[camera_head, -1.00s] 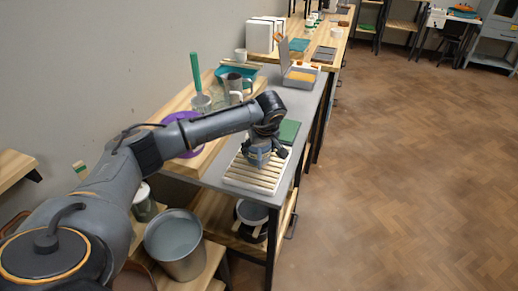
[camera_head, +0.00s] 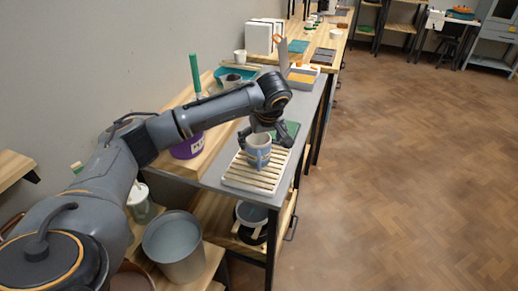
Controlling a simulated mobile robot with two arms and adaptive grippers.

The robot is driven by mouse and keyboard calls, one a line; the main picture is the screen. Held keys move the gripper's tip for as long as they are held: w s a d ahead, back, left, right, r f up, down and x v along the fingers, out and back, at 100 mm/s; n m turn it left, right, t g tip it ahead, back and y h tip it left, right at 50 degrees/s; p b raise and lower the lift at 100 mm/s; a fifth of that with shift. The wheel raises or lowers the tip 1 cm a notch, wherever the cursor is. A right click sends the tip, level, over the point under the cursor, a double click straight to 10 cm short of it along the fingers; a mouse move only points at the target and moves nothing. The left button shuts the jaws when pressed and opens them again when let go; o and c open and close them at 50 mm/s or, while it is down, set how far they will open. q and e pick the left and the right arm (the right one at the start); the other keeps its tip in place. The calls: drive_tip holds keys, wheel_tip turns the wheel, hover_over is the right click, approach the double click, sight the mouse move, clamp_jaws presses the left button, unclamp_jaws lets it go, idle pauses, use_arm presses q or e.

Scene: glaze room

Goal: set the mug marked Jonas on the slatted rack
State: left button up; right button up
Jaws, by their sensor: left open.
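A pale mug with a blue band (camera_head: 258,153) stands upright on the slatted rack (camera_head: 240,180), towards its far end. Any name on the mug is too small to read. My left gripper (camera_head: 264,139) is open just above and behind the mug, its fingers near the rim at either side. I cannot tell whether a finger still touches the mug. My right gripper is out of view.
The rack lies on a grey table (camera_head: 215,180). A green slab (camera_head: 291,128) lies just beyond it. A purple tub (camera_head: 188,148) stands to the left, partly behind my arm. A metal bucket (camera_head: 174,243) stands in front, lower down.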

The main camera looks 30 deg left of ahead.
use_arm(q)
drive_tip(key=v, duration=0.5)
drive_tip(key=shift+s+d+r, duration=0.1)
drive_tip(key=shift+r, duration=0.2)
